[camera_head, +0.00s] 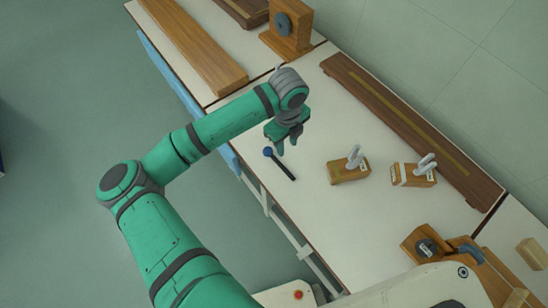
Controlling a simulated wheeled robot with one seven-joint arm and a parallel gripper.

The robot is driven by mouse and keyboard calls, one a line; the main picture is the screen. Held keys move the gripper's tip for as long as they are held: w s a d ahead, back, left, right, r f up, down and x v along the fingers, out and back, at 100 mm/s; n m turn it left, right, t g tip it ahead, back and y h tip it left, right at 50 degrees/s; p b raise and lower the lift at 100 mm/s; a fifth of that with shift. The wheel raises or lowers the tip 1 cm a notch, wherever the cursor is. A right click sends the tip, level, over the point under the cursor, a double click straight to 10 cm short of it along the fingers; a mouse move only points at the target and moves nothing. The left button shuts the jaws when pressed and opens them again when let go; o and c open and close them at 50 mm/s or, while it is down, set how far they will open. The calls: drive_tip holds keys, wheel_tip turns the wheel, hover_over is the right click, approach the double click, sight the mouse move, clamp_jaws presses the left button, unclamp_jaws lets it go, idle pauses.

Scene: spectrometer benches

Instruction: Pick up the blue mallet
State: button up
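The blue mallet (279,163) lies on the white bench top near its left edge. It has a round blue head at its upper left end and a thin dark handle pointing down and right. My gripper (287,147) hangs from the green arm just above and beyond the mallet's head. Its grey fingers point down, with a gap between them, and nothing shows in them. I cannot tell its exact height over the bench.
Two wooden blocks with grey-white loops, one (348,172) nearer and one (413,175) farther right, stand right of the mallet. A long dark wooden rail (410,128) runs along the far side. A wooden stand with a dark disc (289,28) is at the back. Bench around the mallet is clear.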

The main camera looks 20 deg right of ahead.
drive_tip(key=a, duration=0.1)
hover_over(280, 164)
drive_tip(key=f, duration=0.5)
drive_tip(key=shift+w+d+f, duration=0.1)
drive_tip(key=shift+d+f, duration=0.15)
drive_tip(key=shift+d, duration=0.05)
drive_tip(key=shift+s+a+f, duration=0.1)
drive_tip(key=shift+a+f, duration=0.05)
drive_tip(key=shift+f, duration=1.2)
drive_tip(key=shift+s+a+f, duration=0.1)
drive_tip(key=shift+f, duration=1.2)
clamp_jaws()
